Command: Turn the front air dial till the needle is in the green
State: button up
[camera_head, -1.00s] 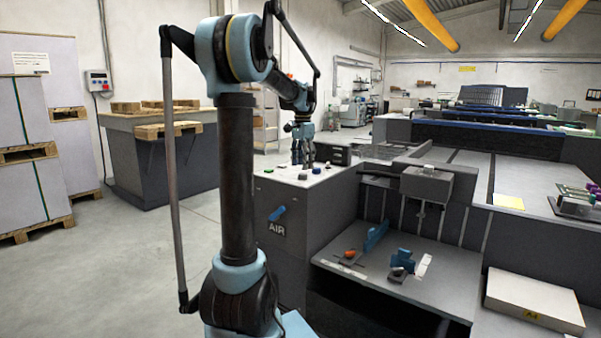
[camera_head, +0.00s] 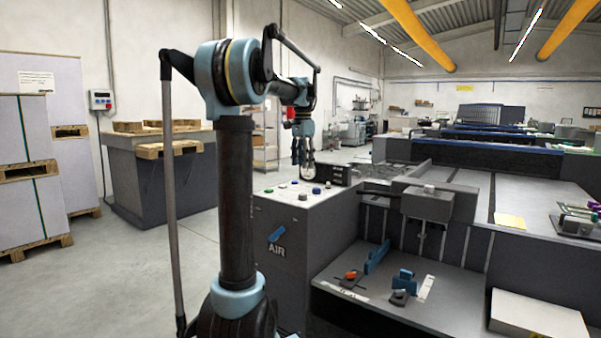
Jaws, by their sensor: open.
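My gripper (camera_head: 302,170) hangs fingers down over the far side of the grey console (camera_head: 270,205), apart from its top. Its fingers are apart, with nothing visible held between them. A small round, pale-faced thing, possibly a gauge, shows right by the fingertips; no needle or green zone can be made out. Several small coloured knobs sit on the console top, including a blue one (camera_head: 316,190) and a white one (camera_head: 302,196). Which is the front air dial I cannot tell.
A black box (camera_head: 338,175) stands behind the console top. The lower shelf (camera_head: 385,300) to the right carries blue guides and an orange knob (camera_head: 351,275). A paper stack (camera_head: 538,315) lies at the front right. Open floor (camera_head: 130,270) is at left.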

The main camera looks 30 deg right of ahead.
send_near(303, 194)
jog(key=shift+m, duration=0.4)
notch_tip(303, 194, down, 9)
jog(key=shift+w+r, duration=0.15)
dwell(0.5)
jog(key=shift+c, duration=0.2)
jog(key=c, duration=1)
